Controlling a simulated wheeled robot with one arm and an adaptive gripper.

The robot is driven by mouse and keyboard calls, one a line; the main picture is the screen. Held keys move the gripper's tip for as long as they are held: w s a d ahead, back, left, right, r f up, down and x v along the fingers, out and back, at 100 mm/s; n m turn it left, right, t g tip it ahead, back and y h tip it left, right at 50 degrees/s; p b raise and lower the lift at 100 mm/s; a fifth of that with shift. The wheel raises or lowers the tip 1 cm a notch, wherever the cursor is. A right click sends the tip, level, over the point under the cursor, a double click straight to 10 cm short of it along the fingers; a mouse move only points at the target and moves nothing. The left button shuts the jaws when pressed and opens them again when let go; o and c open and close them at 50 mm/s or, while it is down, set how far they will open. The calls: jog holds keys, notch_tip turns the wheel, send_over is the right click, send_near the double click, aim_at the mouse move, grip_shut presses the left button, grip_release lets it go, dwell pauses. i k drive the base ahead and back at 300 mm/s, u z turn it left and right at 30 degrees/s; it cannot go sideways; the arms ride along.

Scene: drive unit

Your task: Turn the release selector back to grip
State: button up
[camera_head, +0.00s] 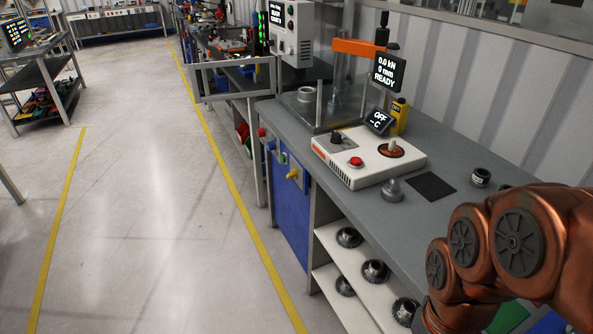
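No part is readably labelled as the release selector, so I cannot tell which one it is. A yellow knob (293,174) sticks out from the blue front panel (289,215) of the bench. A black knob (338,139) stands on a white control box (346,180) on the bench top, with a red button (355,162) in front of it. The positions these knobs point to are too small to read. My copper-coloured arm fills the lower right. My gripper is not in view.
A press with a clear guard (322,98) stands at the bench's back left; its display (386,70) reads 0.0 kN, 0 mm, READY. A grey part (392,190) and dark pad (432,186) lie on the bench. The floor at left is clear.

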aim_at(294, 173)
jog(key=z, duration=0.05)
jog(key=k, duration=0.5)
jog(key=u, duration=1.2)
jog(key=i, duration=1.2)
jog(key=u, duration=0.75)
jog(key=i, duration=0.6)
